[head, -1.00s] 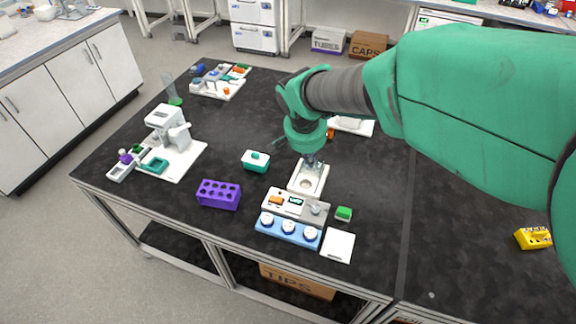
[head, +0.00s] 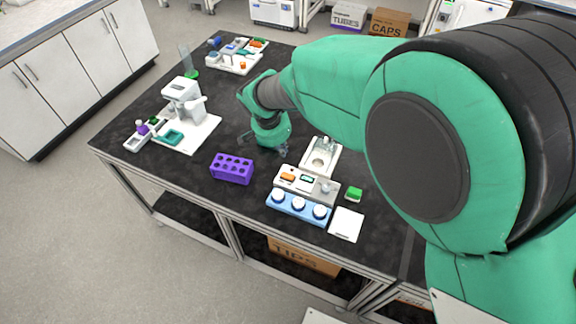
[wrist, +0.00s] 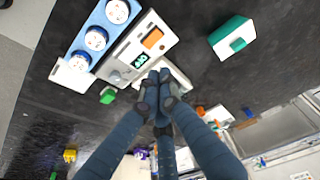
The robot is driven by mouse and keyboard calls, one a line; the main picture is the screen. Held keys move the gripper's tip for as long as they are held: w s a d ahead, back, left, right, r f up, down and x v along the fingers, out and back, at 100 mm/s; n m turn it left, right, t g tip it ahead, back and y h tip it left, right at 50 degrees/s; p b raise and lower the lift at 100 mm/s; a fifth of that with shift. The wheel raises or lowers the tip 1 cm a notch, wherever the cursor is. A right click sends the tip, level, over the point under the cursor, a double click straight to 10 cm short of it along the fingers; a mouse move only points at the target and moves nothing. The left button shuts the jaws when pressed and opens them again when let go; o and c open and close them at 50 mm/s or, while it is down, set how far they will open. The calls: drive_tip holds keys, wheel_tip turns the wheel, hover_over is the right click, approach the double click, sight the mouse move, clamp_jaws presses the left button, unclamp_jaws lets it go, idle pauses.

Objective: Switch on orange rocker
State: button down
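The orange rocker (head: 288,177) sits on the front panel of a white device (head: 331,189), left of a small green-digit display (head: 307,179). In the wrist view the orange rocker (wrist: 153,38) is unobstructed, above my fingertips. I cannot tell which way it is tipped. My gripper (wrist: 162,84) has its dark fingertips drawn together, with nothing seen between them. In the head view my gripper (head: 277,151) is behind and left of the device, apart from the rocker, partly hidden by my own wrist.
A blue holder with white round caps (head: 272,202) stands before the device. A purple rack (head: 232,168) is to its left, a green block (head: 354,194) to its right.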

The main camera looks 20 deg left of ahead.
drive_tip(key=shift+f, duration=0.15)
drive_tip(key=b, duration=0.2)
hover_over(290, 175)
drive_tip(key=f, duration=1.1)
drive_tip(key=shift+a+f, duration=0.2)
drive_tip(key=shift+a, duration=0.1)
drive_tip(key=shift+d+f, duration=0.15)
drive_tip(key=shift+f, duration=0.75)
drive_tip(key=shift+b, duration=0.3)
drive_tip(key=shift+d+f+y+b, duration=0.35)
drive_tip(key=shift+f+y, duration=0.1)
drive_tip(key=shift+y, duration=0.15)
drive_tip(key=shift+a, duration=0.25)
drive_tip(key=shift+s+a, duration=0.1)
drive_tip(key=shift+a, duration=0.55)
drive_tip(key=shift+r, duration=0.2)
